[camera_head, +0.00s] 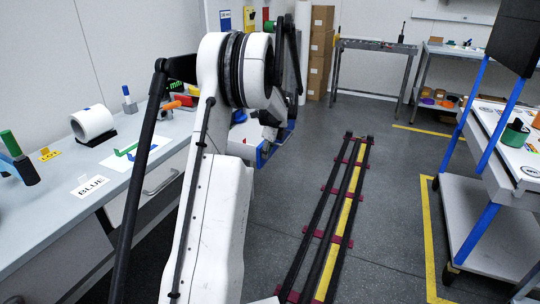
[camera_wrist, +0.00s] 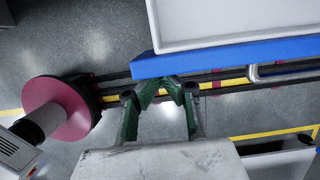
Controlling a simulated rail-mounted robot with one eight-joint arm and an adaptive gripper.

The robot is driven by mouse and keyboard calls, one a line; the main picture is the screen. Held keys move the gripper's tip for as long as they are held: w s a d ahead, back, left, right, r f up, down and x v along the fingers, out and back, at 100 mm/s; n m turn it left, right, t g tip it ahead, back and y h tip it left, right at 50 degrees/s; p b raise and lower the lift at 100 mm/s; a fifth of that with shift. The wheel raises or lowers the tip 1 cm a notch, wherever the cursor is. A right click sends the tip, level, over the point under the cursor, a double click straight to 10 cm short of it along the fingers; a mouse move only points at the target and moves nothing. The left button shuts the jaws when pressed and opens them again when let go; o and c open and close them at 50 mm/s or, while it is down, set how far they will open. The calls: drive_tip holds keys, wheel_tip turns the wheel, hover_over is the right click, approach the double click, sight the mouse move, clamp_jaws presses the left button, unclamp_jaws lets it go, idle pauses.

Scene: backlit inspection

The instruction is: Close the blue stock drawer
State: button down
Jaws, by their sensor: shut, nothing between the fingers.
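The blue stock drawer shows in the wrist view as a blue front (camera_wrist: 235,55) with a white tray (camera_wrist: 230,22) behind it. A grey bar handle (camera_wrist: 285,74) is at the right of the front. In the head view the drawer's blue edge (camera_head: 262,157) stands out from the bench, mostly hidden by my arm. My gripper (camera_wrist: 160,84) has green fingers and is shut with nothing in it. Its tips are close to the lower edge of the blue front; I cannot tell whether they touch. In the head view my gripper (camera_head: 269,127) is partly hidden at the drawer.
Floor rails (camera_head: 335,220) run down the aisle. A white cart (camera_head: 490,235) stands at right.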

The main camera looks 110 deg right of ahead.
drive_tip(key=w+d+p, duration=0.3)
drive_tip(key=w+d, duration=1.5)
drive_tip(key=w, duration=0.3)
drive_tip(key=shift+w, duration=0.25)
drive_tip(key=shift+w+d, duration=0.1)
drive_tip(key=shift+d, duration=0.05)
drive_tip(key=s+a+r, duration=0.1)
drive_tip(key=s+r, duration=0.1)
drive_tip(key=r, duration=0.1)
drive_tip(key=s+a+r+p, duration=0.1)
drive_tip(key=a+r, duration=0.1)
drive_tip(key=r, duration=0.1)
drive_tip(key=s+a+r+p, duration=0.1)
drive_tip(key=s+r, duration=0.1)
drive_tip(key=r, duration=0.1)
drive_tip(key=shift+s+a+r, duration=0.2)
drive_tip(key=shift+s+r, duration=0.1)
drive_tip(key=shift+r, duration=0.05)
